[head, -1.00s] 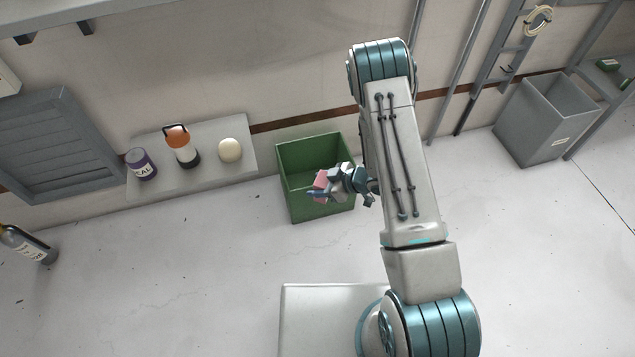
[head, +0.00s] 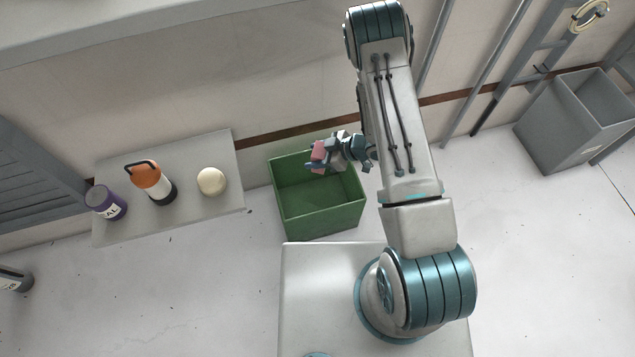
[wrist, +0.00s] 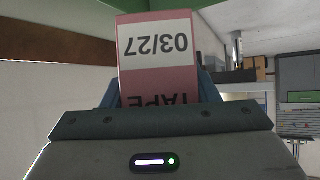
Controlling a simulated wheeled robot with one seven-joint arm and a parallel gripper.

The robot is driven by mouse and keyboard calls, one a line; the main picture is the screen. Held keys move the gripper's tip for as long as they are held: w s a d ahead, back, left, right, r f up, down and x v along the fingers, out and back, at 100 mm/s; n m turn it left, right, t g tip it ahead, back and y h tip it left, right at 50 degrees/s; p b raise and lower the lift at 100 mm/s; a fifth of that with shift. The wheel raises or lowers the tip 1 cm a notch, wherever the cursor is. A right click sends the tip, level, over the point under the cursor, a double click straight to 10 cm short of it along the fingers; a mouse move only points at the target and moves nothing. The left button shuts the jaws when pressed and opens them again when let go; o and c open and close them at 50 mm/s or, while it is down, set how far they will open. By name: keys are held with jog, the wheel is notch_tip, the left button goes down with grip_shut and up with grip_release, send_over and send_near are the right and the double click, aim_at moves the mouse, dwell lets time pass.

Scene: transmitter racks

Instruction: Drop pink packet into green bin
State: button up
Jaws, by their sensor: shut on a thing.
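The pink packet (head: 319,154) is between the fingers of my gripper (head: 316,160), which is shut on it. In the wrist view the packet (wrist: 159,75) stands up between the blue fingers, with a white label reading "03/27" and "TAPE" upside down. The open green bin (head: 325,221) stands on the floor against the wall. In the head view my gripper and the packet appear over the bin's back part, near its back rim. The bin's visible inside looks empty; my gripper hides part of its back.
A low grey shelf (head: 110,231) left of the bin holds a purple can (head: 106,203), an orange-topped lantern (head: 153,183) and a cream ball (head: 211,181). A grey bin (head: 575,125) stands at the right by a ladder (head: 540,70). Floor between the bins is clear.

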jog(key=shift+w+f, duration=0.1)
jog(key=shift+f, duration=0.05)
notch_tip(320, 180, down, 6)
jog(key=b, duration=0.5)
jog(key=shift+r, duration=0.2)
jog(key=o, duration=1.1)
jog(key=p+v, duration=0.4)
jog(key=v, duration=1)
